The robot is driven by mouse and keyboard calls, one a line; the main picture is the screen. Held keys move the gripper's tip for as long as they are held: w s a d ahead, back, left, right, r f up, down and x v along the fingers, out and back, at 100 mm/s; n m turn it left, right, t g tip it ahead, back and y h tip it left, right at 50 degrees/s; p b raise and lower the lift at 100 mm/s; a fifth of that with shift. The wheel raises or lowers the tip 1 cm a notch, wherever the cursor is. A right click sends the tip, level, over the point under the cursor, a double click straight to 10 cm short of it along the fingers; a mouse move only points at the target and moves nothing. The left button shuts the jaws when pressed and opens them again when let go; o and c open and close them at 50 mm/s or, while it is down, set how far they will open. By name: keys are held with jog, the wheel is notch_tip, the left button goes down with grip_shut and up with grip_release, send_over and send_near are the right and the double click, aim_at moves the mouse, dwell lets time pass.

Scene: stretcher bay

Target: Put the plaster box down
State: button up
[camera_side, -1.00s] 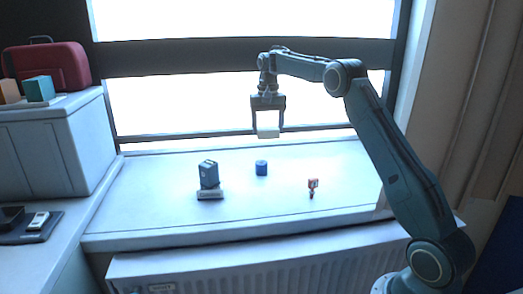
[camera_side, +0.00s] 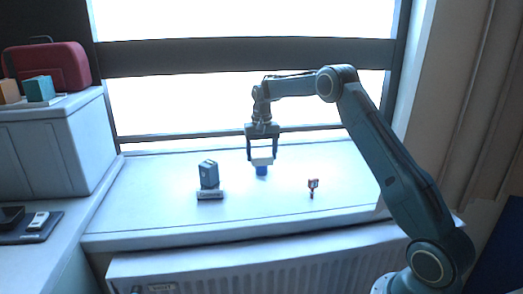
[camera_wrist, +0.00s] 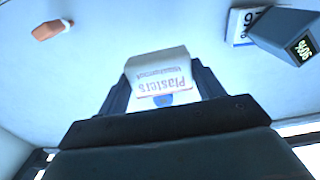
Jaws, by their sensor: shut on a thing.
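My gripper (camera_side: 262,157) is shut on the white plaster box (camera_side: 262,162) and holds it over the windowsill. The wrist view shows the box (camera_wrist: 160,77) between both fingers, with upside-down "Plasters" lettering. I cannot make out the cylinder in the wrist view.
A dark blue-grey box (camera_side: 209,174) stands on a white labelled block (camera_side: 210,194) to the left. The windowsill (camera_side: 150,215) is otherwise clear, with the window behind.

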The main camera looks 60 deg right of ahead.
jog(key=shift+f, duration=5.4)
jog(key=shift+f, duration=0.15)
jog(key=o, duration=1)
jog(key=shift+c, duration=0.2)
notch_tip(320, 180, up, 12)
jog(key=shift+r, duration=0.2)
